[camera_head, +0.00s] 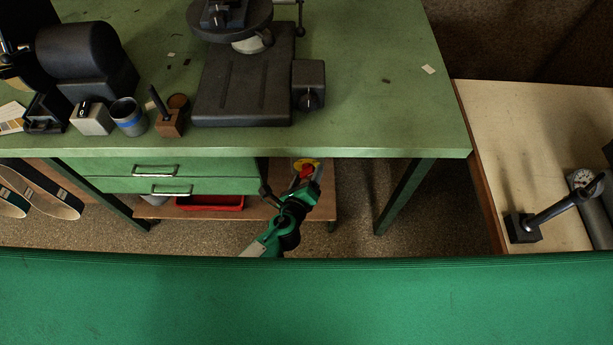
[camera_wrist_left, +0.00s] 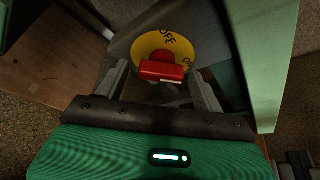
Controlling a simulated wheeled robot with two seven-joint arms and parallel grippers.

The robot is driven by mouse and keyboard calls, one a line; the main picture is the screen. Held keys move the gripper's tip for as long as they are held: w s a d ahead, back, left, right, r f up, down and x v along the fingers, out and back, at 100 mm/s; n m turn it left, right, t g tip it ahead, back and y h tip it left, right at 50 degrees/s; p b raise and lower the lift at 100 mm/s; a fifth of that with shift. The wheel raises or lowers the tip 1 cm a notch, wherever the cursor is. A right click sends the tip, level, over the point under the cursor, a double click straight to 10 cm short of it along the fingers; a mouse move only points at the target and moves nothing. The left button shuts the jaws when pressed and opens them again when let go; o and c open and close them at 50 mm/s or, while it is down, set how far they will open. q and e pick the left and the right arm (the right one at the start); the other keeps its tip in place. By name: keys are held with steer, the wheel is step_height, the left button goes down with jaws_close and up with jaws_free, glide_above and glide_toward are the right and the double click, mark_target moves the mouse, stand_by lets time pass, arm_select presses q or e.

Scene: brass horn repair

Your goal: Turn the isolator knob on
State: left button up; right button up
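The knob (camera_head: 306,170) also shows in the head view, below the front edge of the green bench. My left gripper (camera_wrist_left: 160,88) is open, with one finger on each side of the handle and gaps visible between. My right gripper is not in view.
The green bench top (camera_head: 370,110) overhangs the knob. Drawers (camera_head: 130,185) are left of it, and a red tray (camera_head: 210,202) lies on the low shelf. A bench leg (camera_head: 403,195) stands to the right. A pale table (camera_head: 510,120) is further right.

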arm_select(q)
steer(key=shift+s, duration=0.1)
steer(key=b+v, duration=0.1)
steer(key=v, duration=1.2)
steer(key=shift+s+a, duration=0.15)
steer(key=shift+s, duration=0.15)
steer(key=s+a+f+n+g+y, duration=0.15)
steer(key=a+f+n, duration=0.25)
steer(key=f, duration=0.6)
steer(key=s+a+f+n+g+y, duration=0.1)
steer(key=s+a+f+n+g, duration=0.3)
steer(key=f, duration=0.6)
steer(key=s+a+f+n+g+y, duration=0.15)
steer(key=a+f+n, duration=0.3)
steer(key=f, duration=0.55)
steer(key=s+a+f+n+g, duration=0.2)
steer(key=s+f+n, duration=0.3)
steer(key=s, duration=0.3)
steer(key=s+a+f+n+g, duration=0.2)
steer(key=s+a+f+n, duration=0.2)
steer(key=s, duration=0.4)
steer(key=s+a+f+n+g, duration=0.2)
steer(key=s+a+f+n, duration=0.1)
steer(key=s+f+n, duration=0.3)
steer(key=shift+s+a, duration=0.4)
steer(key=shift+s, duration=0.65)
